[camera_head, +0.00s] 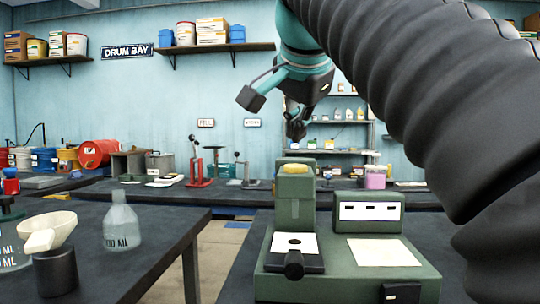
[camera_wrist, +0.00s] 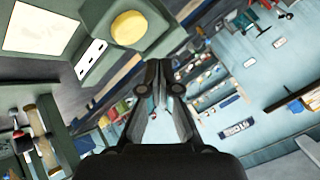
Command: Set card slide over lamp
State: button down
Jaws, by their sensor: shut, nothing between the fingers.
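The green instrument (camera_head: 345,275) stands on the right-hand dark table. What looks like the card slide (camera_head: 311,262) is a dark plate with a white card (camera_head: 294,240) bearing a dark spot, and a black knob (camera_head: 294,265) at its front. It lies in front of a green column whose top carries a round yellow disc, perhaps the lamp (camera_head: 296,168); the disc also shows in the wrist view (camera_wrist: 128,27). My gripper (camera_head: 297,130) is shut and empty, in the air above and beyond the column. In the wrist view its fingers meet (camera_wrist: 160,70), apart from the instrument.
A slotted white panel (camera_head: 370,211) and a pale square plate (camera_head: 384,252) sit right of the slide. On the left table stand a clear bottle (camera_head: 122,222) and a white funnel (camera_head: 48,232) on a dark cup. A gap separates the tables. A long bench runs behind.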

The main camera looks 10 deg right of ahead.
aim_at(295, 254)
jog(key=k, duration=1)
